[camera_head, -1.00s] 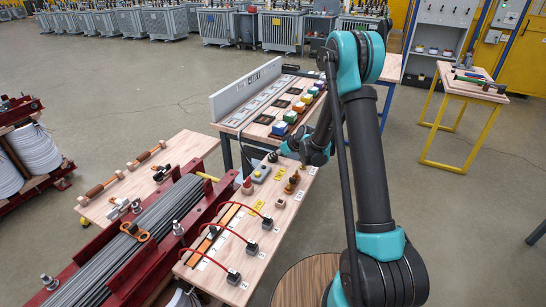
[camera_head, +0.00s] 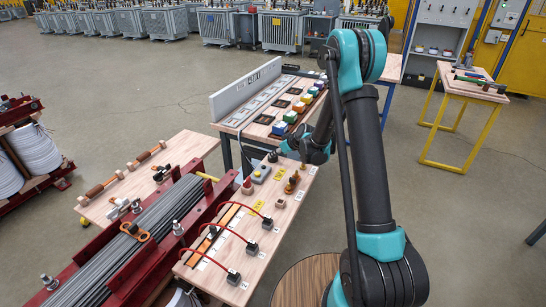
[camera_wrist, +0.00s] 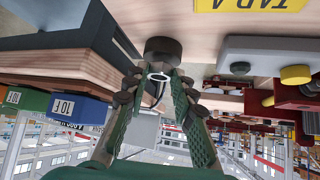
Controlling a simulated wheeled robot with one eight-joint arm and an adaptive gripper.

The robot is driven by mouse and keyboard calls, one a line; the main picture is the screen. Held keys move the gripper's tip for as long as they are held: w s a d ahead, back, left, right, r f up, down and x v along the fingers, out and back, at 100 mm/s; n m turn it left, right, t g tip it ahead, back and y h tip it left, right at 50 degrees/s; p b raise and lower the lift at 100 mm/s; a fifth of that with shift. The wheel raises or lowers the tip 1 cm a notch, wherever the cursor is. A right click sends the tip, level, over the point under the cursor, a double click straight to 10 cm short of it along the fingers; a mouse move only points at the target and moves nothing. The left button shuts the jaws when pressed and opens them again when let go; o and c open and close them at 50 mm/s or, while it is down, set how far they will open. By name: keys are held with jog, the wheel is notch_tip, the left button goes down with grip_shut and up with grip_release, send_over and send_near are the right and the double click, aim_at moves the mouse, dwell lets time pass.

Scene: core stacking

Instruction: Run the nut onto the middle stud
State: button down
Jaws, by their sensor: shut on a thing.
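In the wrist view my gripper (camera_wrist: 160,88) has its two green fingers closed in around a dark round piece (camera_wrist: 163,48) with a pale ring at its near side. I cannot tell for sure that this piece is the nut. Metal studs stand along the red clamp beams: a near one (camera_head: 49,282), a middle one (camera_head: 178,228) and a farther one (camera_head: 137,205). My gripper is well apart from them, to the upper right.
The wooden bench (camera_head: 236,262) carries red leads with black clips, a red post (camera_head: 247,187), a grey box (camera_head: 260,173) and brass pieces (camera_head: 291,184). A bench with coloured blocks stands behind.

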jog(key=shift+r, duration=2.4)
jog(key=shift+d, duration=0.1)
